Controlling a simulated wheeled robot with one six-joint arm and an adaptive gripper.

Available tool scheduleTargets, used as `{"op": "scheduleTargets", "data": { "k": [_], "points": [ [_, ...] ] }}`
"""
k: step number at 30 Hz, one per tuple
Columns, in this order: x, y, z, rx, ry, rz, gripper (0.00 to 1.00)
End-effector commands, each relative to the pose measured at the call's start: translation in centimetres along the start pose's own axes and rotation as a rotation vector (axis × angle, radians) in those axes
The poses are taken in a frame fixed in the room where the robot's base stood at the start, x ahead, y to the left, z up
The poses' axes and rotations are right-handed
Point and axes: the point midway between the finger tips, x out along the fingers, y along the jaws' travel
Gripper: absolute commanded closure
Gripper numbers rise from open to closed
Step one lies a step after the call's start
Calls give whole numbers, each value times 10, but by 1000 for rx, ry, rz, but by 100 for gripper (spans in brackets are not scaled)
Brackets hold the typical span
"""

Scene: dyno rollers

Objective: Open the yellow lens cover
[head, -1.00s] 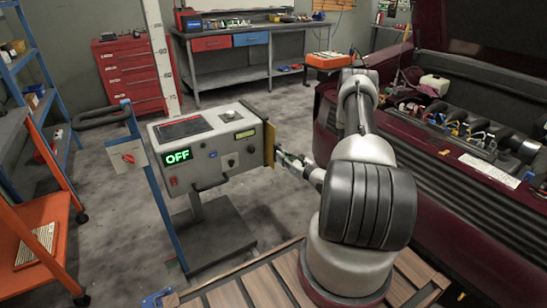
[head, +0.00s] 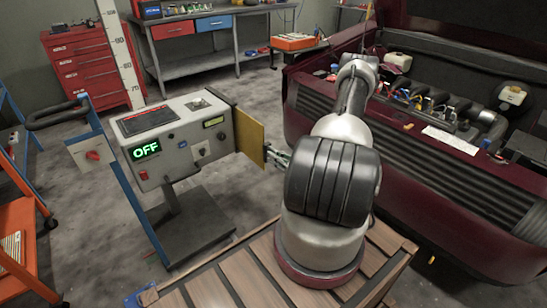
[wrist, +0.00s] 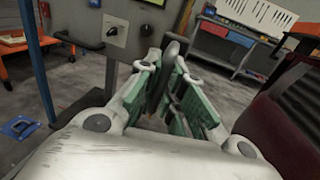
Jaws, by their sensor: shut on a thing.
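The yellow lens cover (head: 251,136) stands upright, hinged at the right side of the grey machine (head: 185,150). It is swung partly outward, with its flat yellow face showing in the head view. My gripper (head: 272,157) is at the cover's free right edge and shut on it. In the wrist view, my gripper's green-padded fingers (wrist: 172,100) close around a dark upright piece (wrist: 172,52), seemingly part of the cover's edge or handle. The fingers hide most of the contact. The lens itself cannot be made out.
The machine's display (head: 146,150) reads OFF. A blue post with a red switch (head: 92,155) stands left of it. A dark red car (head: 420,140) with its hood up is close on the right. An orange cart (head: 20,240) is at the far left. Grey floor lies open behind the machine.

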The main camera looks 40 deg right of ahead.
Motion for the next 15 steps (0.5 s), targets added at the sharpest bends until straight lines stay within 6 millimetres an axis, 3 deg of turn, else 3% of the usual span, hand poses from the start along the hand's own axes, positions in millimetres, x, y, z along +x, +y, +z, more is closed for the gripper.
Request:
{"op": "scheduleTargets", "data": {
  "k": [2,3,6,15],
  "points": [
    [0,1,-1,3,4,2,100],
    [0,1,-1,3,4,2,85],
    [0,1,-1,2,3,1,69],
    [-1,0,-1,1,2,0,69]
  ]
}}
